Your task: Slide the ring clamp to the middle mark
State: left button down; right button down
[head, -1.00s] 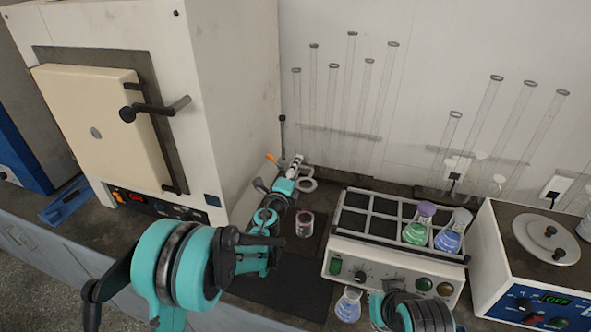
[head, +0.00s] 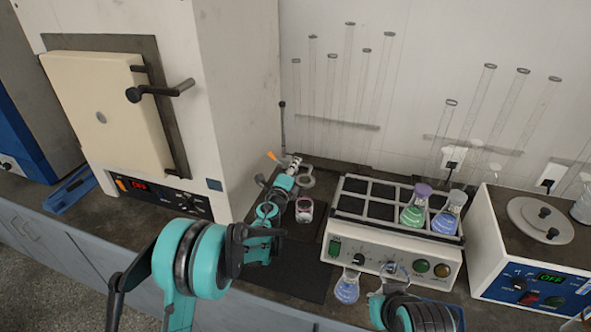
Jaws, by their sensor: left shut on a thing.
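The ring clamp's pale ring (head: 308,180) sticks out to the right of my left gripper, above a small beaker. The dark upright rod (head: 282,120) of its stand rises behind the gripper; its lower part is hidden. My left gripper (head: 291,167) is at the rod, shut on the ring clamp, and covers most of the clamp's body. An orange pointed piece (head: 272,157) shows just left of the gripper. I cannot make out the middle mark on the rod.
The small beaker (head: 304,210) with reddish contents stands below the ring. A white oven (head: 245,100) is close on the left. On the right is a rack unit (head: 393,265) with green (head: 412,215) and blue (head: 446,220) flasks. Another blue flask (head: 347,288) stands in front.

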pick_arm(q)
jog(key=c, duration=1.3)
grip_release()
jog(key=shift+c, duration=0.2)
jog(key=v, duration=1.2)
